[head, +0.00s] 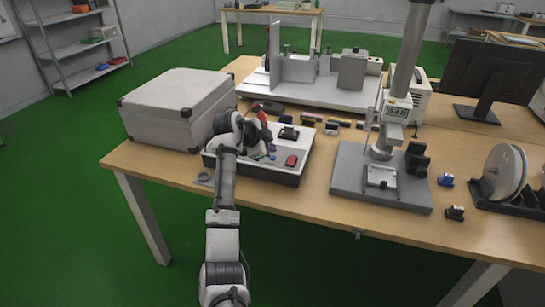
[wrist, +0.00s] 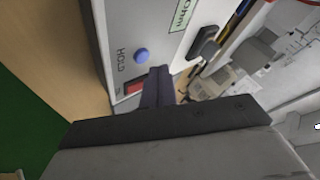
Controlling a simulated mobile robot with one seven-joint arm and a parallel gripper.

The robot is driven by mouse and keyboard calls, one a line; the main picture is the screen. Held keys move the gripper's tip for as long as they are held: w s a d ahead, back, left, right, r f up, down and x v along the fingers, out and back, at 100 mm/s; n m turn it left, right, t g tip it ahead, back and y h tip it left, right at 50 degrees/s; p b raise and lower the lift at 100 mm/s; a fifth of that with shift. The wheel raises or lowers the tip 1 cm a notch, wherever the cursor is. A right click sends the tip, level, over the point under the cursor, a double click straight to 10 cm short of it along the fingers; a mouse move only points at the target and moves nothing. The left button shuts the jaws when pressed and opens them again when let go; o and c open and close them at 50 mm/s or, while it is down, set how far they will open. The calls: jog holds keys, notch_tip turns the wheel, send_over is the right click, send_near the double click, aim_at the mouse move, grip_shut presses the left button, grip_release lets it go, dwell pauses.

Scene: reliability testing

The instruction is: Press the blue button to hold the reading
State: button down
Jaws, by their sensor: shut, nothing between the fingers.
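The blue button (wrist: 141,55) is round and sits on the light panel of a meter (wrist: 90,20), beside the printed word HOLD. In the head view, the meter (head: 318,150) lies on the table, partly hidden by my arm, and the blue button (head: 272,156) is a small spot near my gripper. My gripper (wrist: 158,72) is shut and empty. In the wrist view its fingertips show close beside the button, over the panel; I see no clear contact. A red rocker switch (wrist: 135,88) is partly hidden by the fingers; it also shows in the head view (head: 292,161).
A large grey case (head: 170,105) stands left of the meter. A test stand (head: 350,175) with a column is to its right, with a reel holder (head: 505,175) beyond. A black knob (wrist: 205,42) rises from the panel. Small items lie behind the meter.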

jog(key=shift+f, duration=0.1)
jog(key=shift+f, duration=0.35)
jog(key=shift+f+b, duration=0.45)
dwell(0.8)
jog(key=shift+r+p, duration=0.6)
jog(key=shift+r, duration=0.3)
notch_tip(320, 180, up, 6)
jog(key=p, duration=0.3)
jog(key=shift+p, duration=0.4)
